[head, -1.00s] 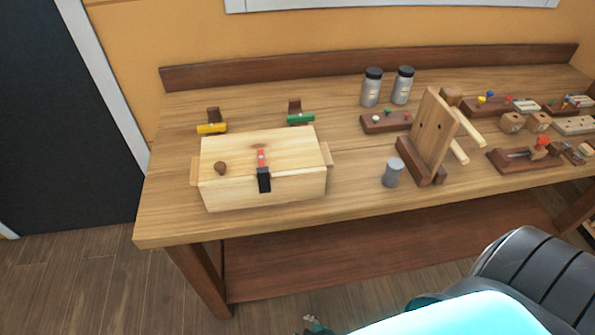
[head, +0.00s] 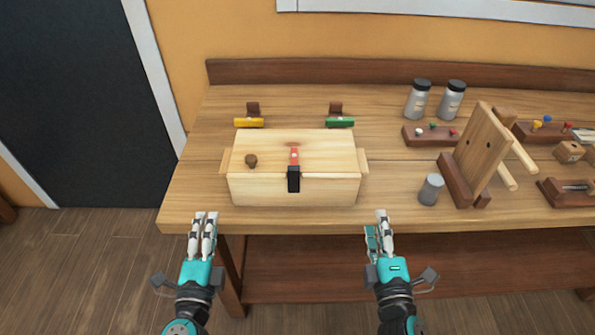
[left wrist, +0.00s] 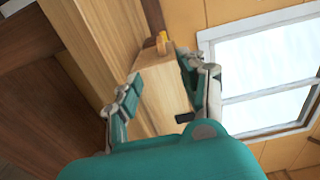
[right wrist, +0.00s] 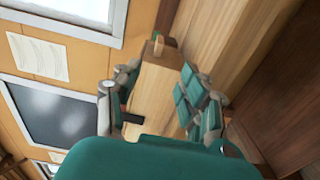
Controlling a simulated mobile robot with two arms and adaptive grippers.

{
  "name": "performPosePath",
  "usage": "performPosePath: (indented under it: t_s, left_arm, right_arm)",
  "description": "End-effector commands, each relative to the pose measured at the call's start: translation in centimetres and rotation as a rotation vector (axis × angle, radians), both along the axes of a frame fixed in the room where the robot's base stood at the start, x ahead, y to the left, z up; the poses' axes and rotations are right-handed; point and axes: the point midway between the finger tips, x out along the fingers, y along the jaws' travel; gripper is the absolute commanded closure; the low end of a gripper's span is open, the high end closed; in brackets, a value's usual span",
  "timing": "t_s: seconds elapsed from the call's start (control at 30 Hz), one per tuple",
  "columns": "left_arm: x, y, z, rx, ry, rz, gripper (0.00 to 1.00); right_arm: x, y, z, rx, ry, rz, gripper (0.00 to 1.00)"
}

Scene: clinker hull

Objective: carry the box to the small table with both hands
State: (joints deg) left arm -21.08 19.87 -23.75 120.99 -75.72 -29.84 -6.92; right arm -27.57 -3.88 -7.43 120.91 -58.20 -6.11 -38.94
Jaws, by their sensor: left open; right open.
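The box (head: 260,188) is pale wood with a closed lid, a dark knob, a black and red latch at the front and a small wooden handle at each end. It rests on the workbench near its front left. My left gripper (head: 204,222) is open and empty in front of the bench edge, left of the box. My right gripper (head: 379,222) is open and empty in front of the edge, just right of the box. Both are apart from the box. The box's end shows between the fingers in the left wrist view (left wrist: 158,95) and the right wrist view (right wrist: 155,95). I cannot make out the small table.
The workbench (head: 190,205) has a raised back board. A grey cylinder (head: 431,189), an upright wooden stand (head: 482,150), two jars (head: 418,99) and several small wooden pieces stand right of the box. Yellow (head: 249,122) and green (head: 340,122) pieces lie behind it.

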Motion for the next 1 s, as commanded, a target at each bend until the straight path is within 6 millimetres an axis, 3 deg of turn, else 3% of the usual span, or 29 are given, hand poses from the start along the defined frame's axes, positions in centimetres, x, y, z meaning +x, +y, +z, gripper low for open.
performPosePath:
  t_s: [0.17,0.7,1.0]
  left_arm:
    - [1.7,0.0,0.0,0.0,-0.003,0.0,0.58]
    - [12.3,0.0,0.1,-0.001,-0.002,0.002,0.58]
    - [16.5,-0.1,0.0,-0.001,0.0,0.0,0.58]
  right_arm:
    - [1.7,0.1,0.1,0.0,-0.004,0.003,0.58]
    - [12.3,-0.1,0.1,0.001,-0.002,0.0,0.58]
    - [16.5,-0.1,0.0,0.002,0.0,0.0,0.58]
